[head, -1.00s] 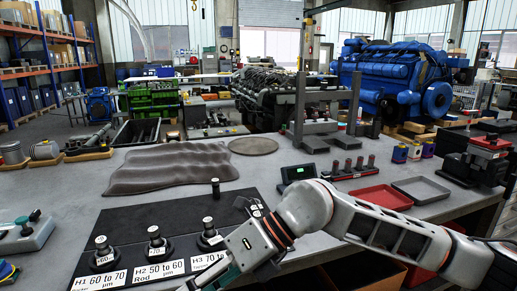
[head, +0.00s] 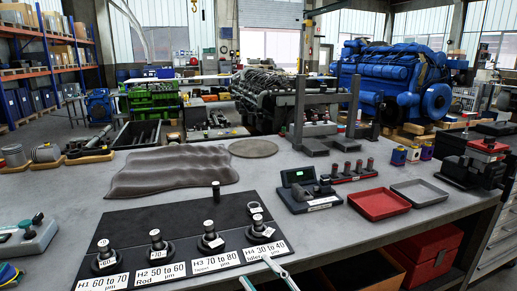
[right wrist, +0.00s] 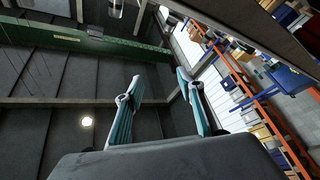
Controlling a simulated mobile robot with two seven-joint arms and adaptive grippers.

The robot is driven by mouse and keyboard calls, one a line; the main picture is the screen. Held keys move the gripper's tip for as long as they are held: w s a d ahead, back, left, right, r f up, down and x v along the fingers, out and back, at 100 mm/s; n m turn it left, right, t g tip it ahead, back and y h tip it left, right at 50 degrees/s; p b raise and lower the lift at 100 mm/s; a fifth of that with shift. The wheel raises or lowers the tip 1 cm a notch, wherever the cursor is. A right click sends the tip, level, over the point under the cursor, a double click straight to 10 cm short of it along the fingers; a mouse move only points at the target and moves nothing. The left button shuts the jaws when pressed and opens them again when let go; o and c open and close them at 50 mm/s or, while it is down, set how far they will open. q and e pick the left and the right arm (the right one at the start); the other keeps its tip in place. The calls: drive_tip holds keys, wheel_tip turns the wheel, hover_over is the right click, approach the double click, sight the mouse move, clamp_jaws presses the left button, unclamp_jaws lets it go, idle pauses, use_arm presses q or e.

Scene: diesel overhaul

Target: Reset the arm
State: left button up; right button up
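My right gripper (head: 257,272) shows only its light finger parts at the bottom edge of the head view, by the front of the black labelled board (head: 150,219). In the right wrist view the two teal-lined fingers (right wrist: 160,76) stand apart with nothing between them, so it is open. That view faces the ceiling, windows and shelving. The rest of the right arm is out of the head view.
The board carries several dark knobbed pieces, including one at H4 (head: 261,230). A device with a green display (head: 299,178), a red tray (head: 378,204) and a grey tray (head: 420,192) stand to the right. A red box (head: 432,252) sits below the bench.

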drive_tip(key=s+d+f+m+h, duration=0.2)
drive_tip(key=d+f+m+h, duration=0.15)
drive_tip(key=f, duration=0.35)
drive_tip(key=s+d+f+m+g+h, duration=0.1)
drive_tip(key=s+d+f+m+h, duration=0.2)
drive_tip(key=f, duration=0.4)
drive_tip(key=s+d+f+m+h, duration=0.1)
drive_tip(key=d+f+m+h, duration=0.15)
drive_tip(key=d+f, duration=0.3)
drive_tip(key=s+d+f+m+g+h, duration=0.2)
drive_tip(key=s+d+f, duration=0.5)
drive_tip(key=s+f, duration=0.5)
drive_tip(key=f+g+h, duration=0.1)
drive_tip(key=g, duration=0.1)
drive_tip(key=shift+s+d+f+m+g+p, duration=0.25)
drive_tip(key=shift+d+f+m+g+p, duration=0.05)
drive_tip(key=shift+g, duration=0.1)
